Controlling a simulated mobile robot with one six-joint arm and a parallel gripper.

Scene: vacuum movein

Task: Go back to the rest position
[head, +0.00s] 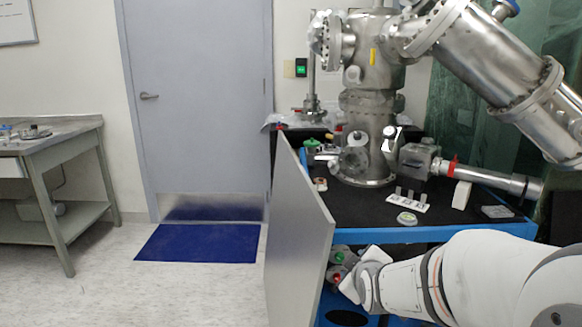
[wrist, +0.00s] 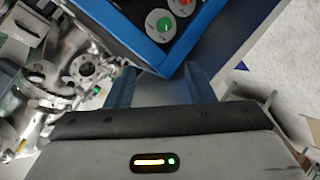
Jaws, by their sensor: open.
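My gripper (wrist: 160,82) is open and empty, its two blue fingers apart in the wrist view. In the head view my white arm reaches in from the lower right, and my gripper (head: 345,288) is low in front of the blue-framed bench, beside the button panel. A green button (head: 338,257) and a red button (head: 337,278) are on that panel. In the wrist view the green button (wrist: 163,25) and red button (wrist: 182,4) lie beyond the fingertips. I cannot tell whether the gripper touches the panel in the head view.
A grey upright panel (head: 300,245) stands close left of my gripper. The black benchtop (head: 360,205) carries a steel vacuum chamber (head: 372,100), a white block strip (head: 407,202) and a small round dish (head: 407,218). Floor near the blue mat (head: 198,243) is clear. A side table (head: 50,145) stands left.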

